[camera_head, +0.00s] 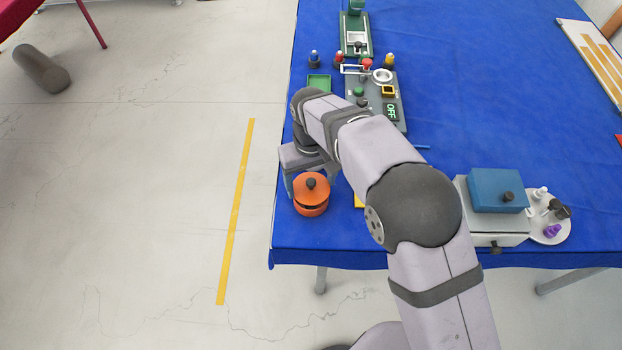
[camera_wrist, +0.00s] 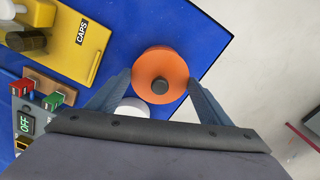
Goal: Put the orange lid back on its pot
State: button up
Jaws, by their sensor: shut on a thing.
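My gripper (camera_head: 310,184) is shut on the orange lid (camera_head: 302,186), with a finger on either side of its rim. In the wrist view the lid (camera_wrist: 150,60) is a round orange disc with a dark knob in its middle, between the fingertips. The orange pot (camera_head: 311,210) is right under the lid near the left front corner of the table. A dark gap shows between lid and pot at the front, so I cannot tell whether they touch. The lid hides most of the pot from above.
The blue table (camera_head: 470,110) ends close to the left of the pot. A white round thing (camera_wrist: 132,106) lies by the lid. A yellow CAPS tray (camera_wrist: 75,55) and a grey panel (camera_head: 393,90) stand nearby. A blue-topped box (camera_head: 497,188) is at the right.

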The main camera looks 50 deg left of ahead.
jog(key=shift+f+b, duration=0.55)
jog(key=shift+f, duration=0.85)
jog(key=shift+p, duration=0.35)
dwell(1.0)
dwell(0.3)
jog(key=o, duration=1.1)
jog(key=shift+o, duration=0.6)
jog(key=shift+r, duration=0.2)
jog(key=shift+r+p, duration=2.6)
jog(key=shift+r, duration=0.75)
jog(key=shift+a, duration=0.1)
